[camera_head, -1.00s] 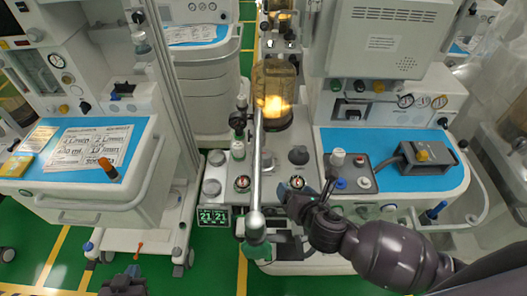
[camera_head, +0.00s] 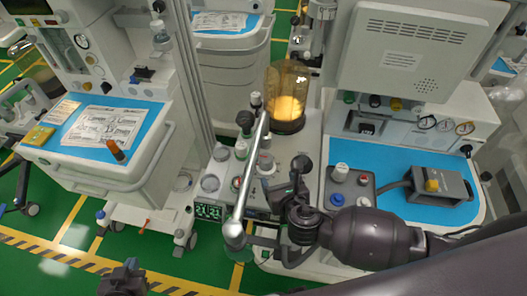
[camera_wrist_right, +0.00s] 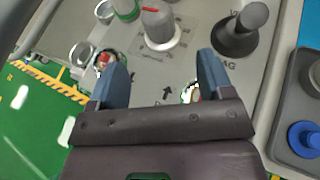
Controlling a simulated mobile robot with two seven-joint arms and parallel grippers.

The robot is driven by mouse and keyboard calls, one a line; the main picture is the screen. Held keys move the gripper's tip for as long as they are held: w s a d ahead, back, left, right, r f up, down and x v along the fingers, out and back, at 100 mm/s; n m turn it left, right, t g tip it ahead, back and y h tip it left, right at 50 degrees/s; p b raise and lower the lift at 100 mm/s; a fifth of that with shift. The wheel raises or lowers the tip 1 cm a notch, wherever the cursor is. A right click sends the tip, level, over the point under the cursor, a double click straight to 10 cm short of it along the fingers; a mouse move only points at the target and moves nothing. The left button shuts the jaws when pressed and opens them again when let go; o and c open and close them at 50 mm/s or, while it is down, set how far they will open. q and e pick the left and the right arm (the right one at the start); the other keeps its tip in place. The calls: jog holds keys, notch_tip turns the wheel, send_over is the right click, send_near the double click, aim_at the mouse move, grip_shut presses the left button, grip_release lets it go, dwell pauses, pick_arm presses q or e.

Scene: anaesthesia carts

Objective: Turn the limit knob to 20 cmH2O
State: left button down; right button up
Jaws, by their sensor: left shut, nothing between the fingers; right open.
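The likely limit knob, a grey knob with a red mark (camera_wrist_right: 158,25), stands on a light grey panel. In the right wrist view it is ahead of my right gripper (camera_wrist_right: 162,82), which is open, its blue fingers spread to either side and short of it. In the head view the knob (camera_head: 265,164) is partly behind the silver pole, with my right gripper (camera_head: 284,190) just below it. My left gripper (camera_head: 124,279) is shut and empty at the bottom left, away from the cart.
A black bag-switch knob (camera_wrist_right: 240,28) stands close to the right of the grey knob. A slanted silver pole (camera_head: 246,175) and an amber canister (camera_head: 288,95) crowd the panel. A grey box (camera_head: 436,186) lies on the blue worktop.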

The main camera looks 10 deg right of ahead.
aim_at(269, 164)
jog(key=shift+w+a+r, duration=0.1)
jog(key=shift+w, duration=0.4)
jog(key=x, duration=1)
jog(key=shift+w+a, duration=0.1)
jog(key=shift+w, duration=0.05)
jog(key=c, duration=0.9)
